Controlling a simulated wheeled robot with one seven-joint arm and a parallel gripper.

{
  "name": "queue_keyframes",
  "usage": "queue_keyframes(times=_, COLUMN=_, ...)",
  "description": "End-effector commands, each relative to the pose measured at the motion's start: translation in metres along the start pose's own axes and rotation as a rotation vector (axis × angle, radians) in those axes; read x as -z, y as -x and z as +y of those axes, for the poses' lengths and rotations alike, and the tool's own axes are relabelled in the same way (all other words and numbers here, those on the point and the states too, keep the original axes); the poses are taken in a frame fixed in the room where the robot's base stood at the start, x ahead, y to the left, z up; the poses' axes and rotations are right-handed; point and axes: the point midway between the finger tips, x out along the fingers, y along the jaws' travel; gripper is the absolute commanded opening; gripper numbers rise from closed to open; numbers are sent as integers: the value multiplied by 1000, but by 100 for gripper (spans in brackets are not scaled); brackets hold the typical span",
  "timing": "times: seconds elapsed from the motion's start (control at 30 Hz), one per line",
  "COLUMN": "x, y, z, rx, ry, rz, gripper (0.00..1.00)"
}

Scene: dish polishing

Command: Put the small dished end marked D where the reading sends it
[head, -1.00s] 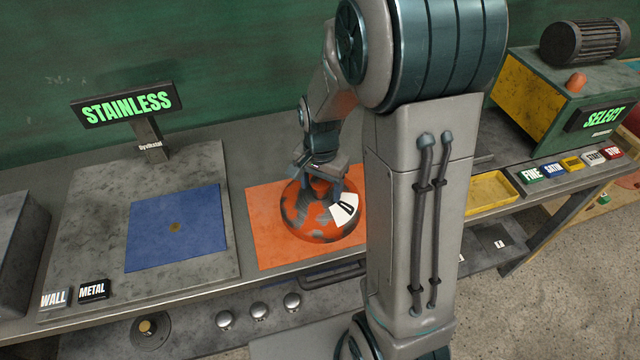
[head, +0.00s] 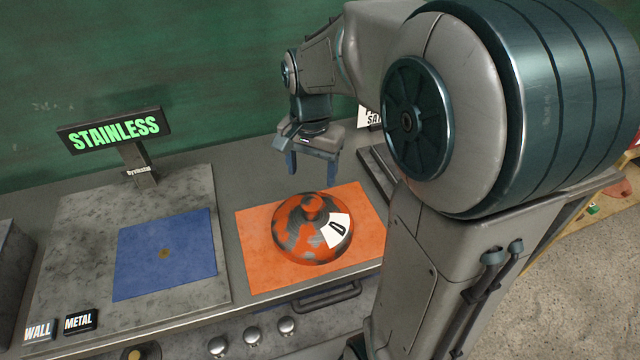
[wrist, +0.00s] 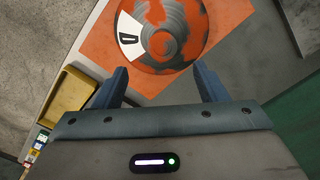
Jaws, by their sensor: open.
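The dished end marked D (head: 300,246) is a rounded orange and grey dome with a knob on top and a white label. It sits on the orange mat (head: 262,272). It also shows in the wrist view (wrist: 180,42). My gripper (head: 312,172) is open and empty, above and behind the dome, apart from it. In the wrist view its two fingers (wrist: 162,82) stand apart with nothing between them. The display (head: 114,132) at the left reads STAINLESS in green. In front of it a blue mat (head: 165,275) lies empty on a grey plate.
WALL (head: 38,330) and METAL (head: 80,321) buttons sit at the plate's front left. My arm hides much of the bench's right side. A yellow tray (wrist: 52,100) shows in the wrist view. A white sign (head: 369,115) stands partly hidden behind my arm.

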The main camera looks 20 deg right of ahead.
Motion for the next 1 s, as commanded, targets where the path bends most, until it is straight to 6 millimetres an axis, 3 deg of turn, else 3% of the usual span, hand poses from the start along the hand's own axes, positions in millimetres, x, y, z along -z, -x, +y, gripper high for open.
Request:
queue_keyframes(times=0.23, x=-45, y=22, z=41, rx=74, ry=306, rz=100, gripper=66)
queue_keyframes(times=0.5, x=-89, y=23, z=80, rx=103, ry=635, rz=229, gripper=66)
queue_keyframes(times=0.7, x=-101, y=20, z=88, rx=101, ry=731, rz=268, gripper=66)
queue_keyframes(times=1.0, x=-102, y=20, z=89, rx=100, ry=739, rz=270, gripper=66)
